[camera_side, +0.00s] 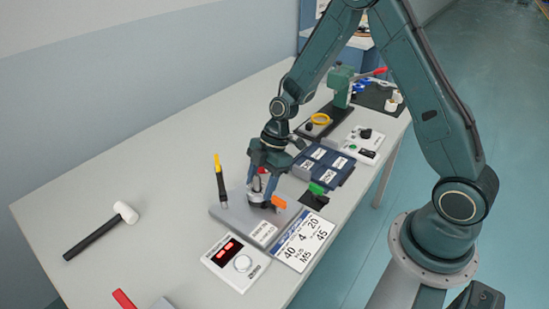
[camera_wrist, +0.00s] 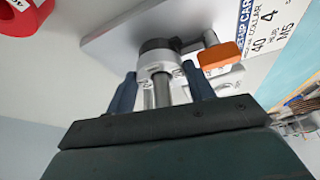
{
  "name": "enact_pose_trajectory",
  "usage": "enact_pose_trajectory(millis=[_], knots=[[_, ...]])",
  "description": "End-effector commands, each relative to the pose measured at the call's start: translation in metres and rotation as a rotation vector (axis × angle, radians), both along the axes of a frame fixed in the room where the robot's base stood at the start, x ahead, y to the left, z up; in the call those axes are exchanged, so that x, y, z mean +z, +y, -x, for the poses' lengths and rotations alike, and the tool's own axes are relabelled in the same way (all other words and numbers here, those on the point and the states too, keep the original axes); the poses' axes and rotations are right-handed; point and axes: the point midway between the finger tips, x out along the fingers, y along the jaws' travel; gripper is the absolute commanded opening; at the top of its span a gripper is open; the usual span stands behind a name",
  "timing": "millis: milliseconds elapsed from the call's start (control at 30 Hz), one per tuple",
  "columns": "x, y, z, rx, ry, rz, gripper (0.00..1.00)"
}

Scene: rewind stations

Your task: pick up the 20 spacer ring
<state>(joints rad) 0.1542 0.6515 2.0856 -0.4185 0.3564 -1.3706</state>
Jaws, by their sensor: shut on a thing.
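My gripper (camera_side: 262,182) points down over a grey plate (camera_side: 228,212) and is shut on a silver part around a spindle. In the wrist view my gripper (camera_wrist: 160,90) has its blue fingers on either side of the silver flanged part (camera_wrist: 158,62), which has a grey shaft (camera_wrist: 162,92) and a dark collar beyond it. An orange-handled lever (camera_side: 279,202) is beside it; it also shows in the wrist view (camera_wrist: 219,55). The white setup card (camera_side: 302,241) reads 40, 4, 20, M5 and 45.
A dark blue tray (camera_side: 345,176) with white labels is behind my gripper. A white box with a red display (camera_side: 235,262) is in front. A mallet (camera_side: 100,232) lies at the left, with clear table around it.

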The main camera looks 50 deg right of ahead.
Motion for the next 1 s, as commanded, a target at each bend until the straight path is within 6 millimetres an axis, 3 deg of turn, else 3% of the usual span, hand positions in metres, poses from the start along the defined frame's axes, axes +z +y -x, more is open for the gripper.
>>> enact_pose_trajectory(millis=[367,1000], knots=[[0.036,0.0,-0.001,0.0,-0.007,-0.001,0.28],[0.165,0.0,-0.001,0.002,-0.006,-0.001,0.28]])
